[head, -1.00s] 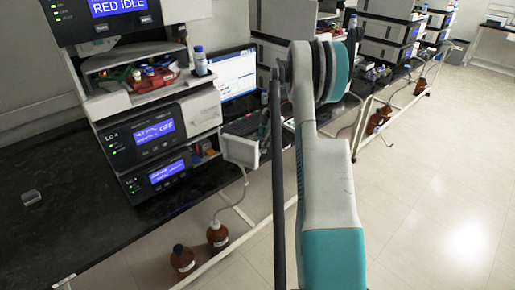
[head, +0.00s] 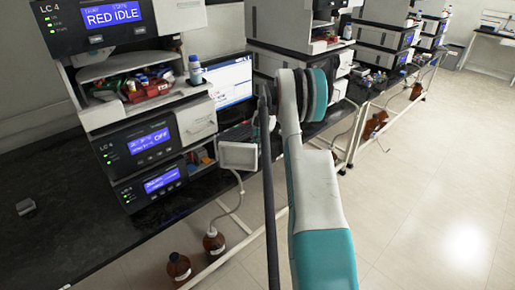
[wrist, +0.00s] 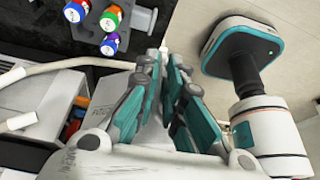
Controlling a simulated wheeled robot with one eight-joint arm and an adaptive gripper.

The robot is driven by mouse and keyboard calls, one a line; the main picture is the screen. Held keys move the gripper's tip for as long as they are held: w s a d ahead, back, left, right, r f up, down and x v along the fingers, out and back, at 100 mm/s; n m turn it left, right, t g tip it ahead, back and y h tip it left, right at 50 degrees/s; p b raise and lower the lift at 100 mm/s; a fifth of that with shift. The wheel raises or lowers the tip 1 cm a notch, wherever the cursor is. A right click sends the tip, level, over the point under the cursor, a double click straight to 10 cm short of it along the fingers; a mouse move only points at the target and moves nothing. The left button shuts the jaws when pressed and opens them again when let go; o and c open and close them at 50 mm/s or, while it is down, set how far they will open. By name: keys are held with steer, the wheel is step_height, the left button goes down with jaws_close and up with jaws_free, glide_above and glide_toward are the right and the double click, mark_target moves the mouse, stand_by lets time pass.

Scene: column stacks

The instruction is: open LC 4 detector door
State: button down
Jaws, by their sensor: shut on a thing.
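The LC 4 stack (head: 135,110) stands at the left in the head view. The lower module (head: 150,185) has an open bay on its right side, with coloured parts (head: 200,157) showing inside. The white detector door (head: 238,155) is swung out to the right of that bay. The contact is mostly hidden by the fingers.
Brown bottles (head: 213,241) with tubing stand on the floor below the bench. A monitor (head: 228,82) stands behind the stack. Capped vials (wrist: 92,20) show near the fingers in the wrist view.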

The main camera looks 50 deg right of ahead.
steer(key=shift+w+a, duration=0.3)
steer(key=shift+a, duration=0.1)
steer(key=c, duration=1.8)
jaws_free()
steer(key=shift+w+a, duration=0.1)
steer(key=shift+o, duration=0.2)
steer(key=v, duration=1.2)
steer(key=shift+d, duration=0.2)
steer(key=shift+a, duration=0.1)
